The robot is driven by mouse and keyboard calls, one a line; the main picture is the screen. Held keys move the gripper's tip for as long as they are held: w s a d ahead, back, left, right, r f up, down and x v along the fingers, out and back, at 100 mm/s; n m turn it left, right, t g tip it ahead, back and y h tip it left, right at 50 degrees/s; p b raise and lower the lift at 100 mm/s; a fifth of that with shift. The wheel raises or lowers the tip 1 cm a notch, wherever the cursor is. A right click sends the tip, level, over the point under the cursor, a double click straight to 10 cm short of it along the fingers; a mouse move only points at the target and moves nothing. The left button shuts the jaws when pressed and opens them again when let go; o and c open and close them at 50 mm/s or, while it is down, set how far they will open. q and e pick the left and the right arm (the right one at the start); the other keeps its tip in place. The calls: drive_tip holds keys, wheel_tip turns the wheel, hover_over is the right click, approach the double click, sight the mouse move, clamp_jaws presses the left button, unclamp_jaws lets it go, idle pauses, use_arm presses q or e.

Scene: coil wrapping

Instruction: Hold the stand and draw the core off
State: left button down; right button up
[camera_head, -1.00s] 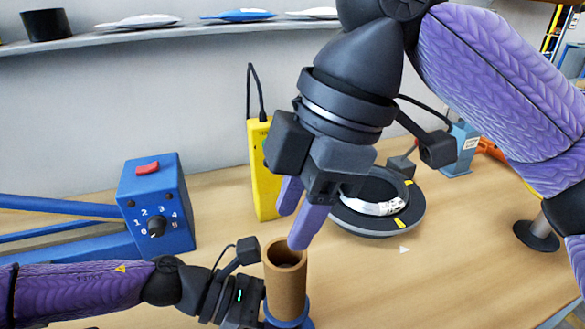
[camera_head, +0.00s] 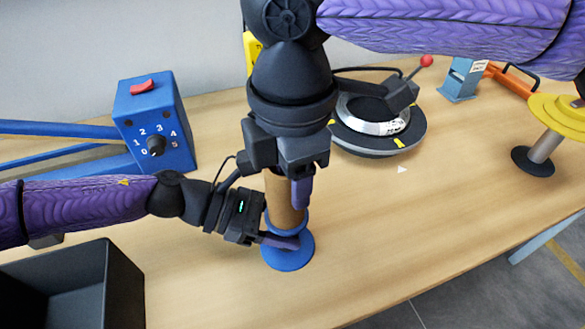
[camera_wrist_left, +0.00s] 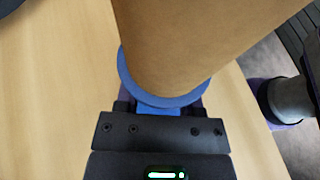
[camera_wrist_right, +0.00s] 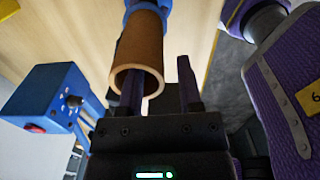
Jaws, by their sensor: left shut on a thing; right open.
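The brown cardboard core (camera_head: 280,198) stands upright on the blue stand (camera_head: 289,262), in the lower middle of the head view. My left gripper (camera_head: 282,241) is low and shut on the stand, just under its blue collar. The left wrist view shows the core (camera_wrist_left: 205,40) rising above the collar (camera_wrist_left: 165,100). My right gripper (camera_head: 291,182) is over the core's top, open and pointing down. In the right wrist view, one finger overlaps the core's open mouth (camera_wrist_right: 138,82) and the other is outside, right of the core. I cannot tell how deep the first finger reaches.
A blue box with a dial (camera_head: 156,125) stands left. A black ring-shaped device (camera_head: 378,128) lies behind, to the right. A black bin (camera_head: 75,285) is at the lower left. A yellow-topped post (camera_head: 545,140) stands far right. The table is clear right of the stand.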

clamp_jaws()
idle(1.9)
